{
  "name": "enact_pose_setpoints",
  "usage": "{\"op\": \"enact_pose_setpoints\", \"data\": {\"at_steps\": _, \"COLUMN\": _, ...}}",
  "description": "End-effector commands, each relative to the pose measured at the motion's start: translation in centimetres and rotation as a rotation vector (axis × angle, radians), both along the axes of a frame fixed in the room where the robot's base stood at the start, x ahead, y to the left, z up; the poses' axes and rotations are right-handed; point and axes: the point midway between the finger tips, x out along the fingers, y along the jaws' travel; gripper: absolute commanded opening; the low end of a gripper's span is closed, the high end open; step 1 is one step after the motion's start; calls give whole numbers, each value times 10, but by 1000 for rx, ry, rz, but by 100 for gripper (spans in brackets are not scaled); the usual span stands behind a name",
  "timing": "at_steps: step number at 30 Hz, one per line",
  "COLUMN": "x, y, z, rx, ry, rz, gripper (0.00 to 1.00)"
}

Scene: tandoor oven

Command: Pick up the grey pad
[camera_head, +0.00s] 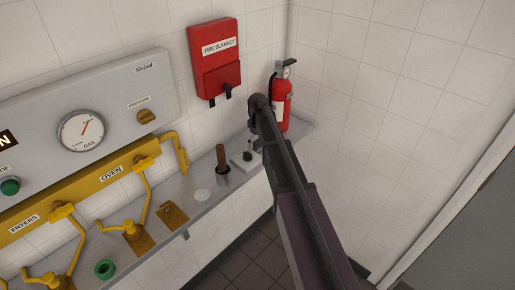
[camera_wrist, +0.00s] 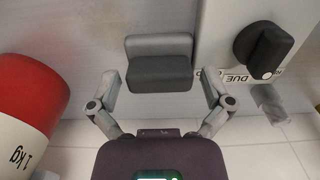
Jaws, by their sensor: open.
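The grey pad (camera_wrist: 160,72) shows in the wrist view as a small block with a lighter upper face and a darker front face, on the grey shelf. My gripper (camera_wrist: 160,92) is open, with one finger at the lower left of the pad and the other at its lower right. The space between the fingers lines up with the pad, and I cannot tell whether they touch it. In the head view my arm reaches toward the shelf's back right end (camera_head: 257,103), and I cannot make out the pad there.
The red fire extinguisher (camera_wrist: 22,100) stands close on the left in the wrist view. A white plate (camera_wrist: 222,45) with a black knob (camera_wrist: 264,50) is close on the right. A wooden-handled tool (camera_head: 221,160), yellow pipes (camera_head: 145,200) and a fire blanket box (camera_head: 214,60) are nearby.

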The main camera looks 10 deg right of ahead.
Motion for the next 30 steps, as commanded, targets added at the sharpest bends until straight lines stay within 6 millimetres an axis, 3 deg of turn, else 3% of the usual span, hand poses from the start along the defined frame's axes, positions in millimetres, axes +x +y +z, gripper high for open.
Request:
{"op": "enact_pose_setpoints", "data": {"at_steps": 12, "x": 0, "y": 0, "z": 0, "rx": 0, "ry": 0, "rz": 0, "gripper": 100}}
{"op": "enact_pose_setpoints", "data": {"at_steps": 19, "x": 0, "y": 0, "z": 0, "rx": 0, "ry": 0, "rz": 1, "gripper": 33}}
{"op": "enact_pose_setpoints", "data": {"at_steps": 20, "x": 0, "y": 0, "z": 0, "rx": 0, "ry": 0, "rz": 1, "gripper": 32}}
{"op": "enact_pose_setpoints", "data": {"at_steps": 21, "x": 0, "y": 0, "z": 0, "rx": 0, "ry": 0, "rz": 1, "gripper": 25}}
{"op": "enact_pose_setpoints", "data": {"at_steps": 30, "x": 0, "y": 1, "z": 1, "rx": 1, "ry": 1, "rz": 1, "gripper": 24}}
